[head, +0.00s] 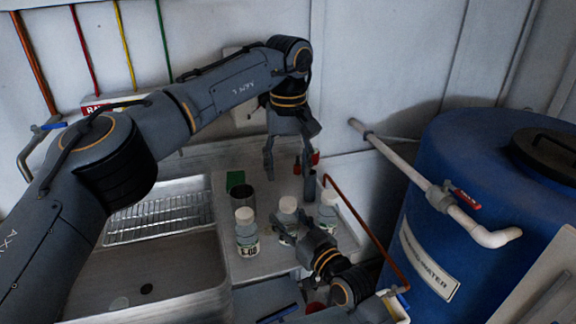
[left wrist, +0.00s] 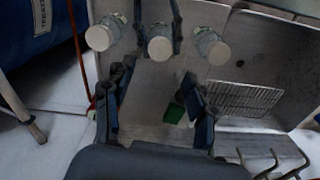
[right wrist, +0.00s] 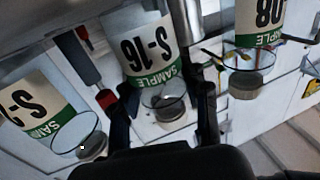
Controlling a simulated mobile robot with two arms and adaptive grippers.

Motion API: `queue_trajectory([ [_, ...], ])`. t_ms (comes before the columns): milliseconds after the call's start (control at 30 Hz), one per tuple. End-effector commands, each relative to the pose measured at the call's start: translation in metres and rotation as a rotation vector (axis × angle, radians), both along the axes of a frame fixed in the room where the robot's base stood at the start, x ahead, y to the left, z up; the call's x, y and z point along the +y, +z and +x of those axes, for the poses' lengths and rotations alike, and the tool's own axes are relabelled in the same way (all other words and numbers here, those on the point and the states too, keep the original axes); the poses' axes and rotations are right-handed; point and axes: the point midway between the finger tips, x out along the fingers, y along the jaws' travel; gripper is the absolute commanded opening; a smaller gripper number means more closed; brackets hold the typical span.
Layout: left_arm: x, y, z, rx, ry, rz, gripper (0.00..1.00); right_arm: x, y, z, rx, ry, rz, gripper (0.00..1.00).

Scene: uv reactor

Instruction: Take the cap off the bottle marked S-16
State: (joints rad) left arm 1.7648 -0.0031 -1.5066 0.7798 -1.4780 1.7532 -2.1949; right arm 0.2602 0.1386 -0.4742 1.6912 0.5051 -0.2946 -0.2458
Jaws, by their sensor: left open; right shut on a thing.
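The bottle marked S-16 (right wrist: 150,55) is clear with a white and green label and stands between my right gripper's fingers in the right wrist view. In the head view its white cap (head: 288,204) is on, and the cap also shows in the left wrist view (left wrist: 160,48). My right gripper (head: 290,234) is shut on this bottle from the front. My left gripper (head: 288,168) is open and empty, pointing down behind and above the bottles. In the left wrist view its fingers (left wrist: 155,108) are apart, with the capped bottle beyond them.
A capped bottle marked S-08 (head: 246,238) stands left of S-16, and another capped bottle (head: 328,212) stands close on the right. A grey cup (head: 243,197) is behind S-08. A sink (head: 150,270) is at left; a blue barrel (head: 440,200) and white pipe (head: 400,171) are at right.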

Motion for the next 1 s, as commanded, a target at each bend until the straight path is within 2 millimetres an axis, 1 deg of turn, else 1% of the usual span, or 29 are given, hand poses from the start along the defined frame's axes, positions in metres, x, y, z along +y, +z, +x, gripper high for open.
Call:
queue_trajectory([
  [33, 0.0, 0.0, 0.0, 0.0, -0.057, 0.0, 0.56, 0.0, 0.0, 0.0, 0.001, 0.0, -0.001, 0.0],
  [133, 0.0, 0.0, 0.0, 0.0, -0.152, 0.0, 0.56, 0.0, 0.0, 0.0, 0.001, 0.0, -0.001, 0.0],
  [267, 0.0, -0.002, 0.0, 0.001, -0.216, 0.0, 0.56, 0.0, -0.001, 0.0, 0.001, 0.0, -0.001, 0.0],
  [333, 0.0, -0.006, 0.0, 0.002, -0.228, 0.001, 0.56, 0.0, -0.001, 0.0, 0.001, 0.0, -0.001, 0.0],
  [467, 0.0, -0.022, 0.0, 0.003, -0.231, 0.0, 0.56, 0.0, -0.001, 0.0, 0.001, 0.0, -0.001, 0.0],
  [700, 0.001, -0.059, 0.0, 0.002, -0.228, 0.0, 0.56, 0.0, 0.0, 0.0, 0.001, 0.0, -0.001, 0.0],
  [800, 0.001, -0.07, 0.0, 0.002, -0.227, 0.001, 0.56, 0.0, 0.0, 0.0, 0.001, 0.0, -0.001, 0.0],
  [900, 0.001, -0.077, 0.0, 0.001, -0.226, 0.0, 0.56, 0.0, 0.0, 0.0, 0.001, 0.0, -0.001, 0.0],
  [1000, 0.001, -0.08, 0.0, 0.0, -0.226, 0.0, 0.56, 0.0, 0.0, 0.0, 0.001, 0.0, -0.001, 0.0],
])
